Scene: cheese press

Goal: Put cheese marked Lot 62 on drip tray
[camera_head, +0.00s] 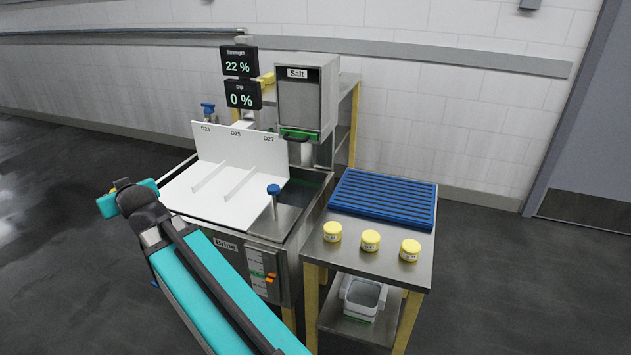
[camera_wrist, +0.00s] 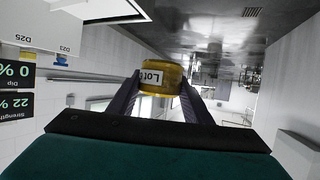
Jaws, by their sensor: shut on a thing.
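A yellow cheese (camera_wrist: 172,72) is in the wrist view, held between the two dark fingers of my gripper (camera_wrist: 161,80). Its white label starts with "LOT"; the number is not clear. In the head view my gripper and this cheese cannot be made out beyond the arm. The blue slatted drip tray (camera_head: 388,188) lies empty on the back of the steel table at right. Three more yellow cheeses, left (camera_head: 332,231), middle (camera_head: 370,240) and right (camera_head: 410,249), stand in front of it. Their labels are too small to read.
A white board (camera_head: 228,207) with dividers, marked D23, D25 and D27, sits over the brine tank (camera_head: 299,240). A blue-knobbed post (camera_head: 273,190) rises at its right. The salt hopper (camera_head: 303,100) and two displays (camera_head: 240,60) stand behind. The steel table (camera_head: 345,258) has bare strips around the cheeses.

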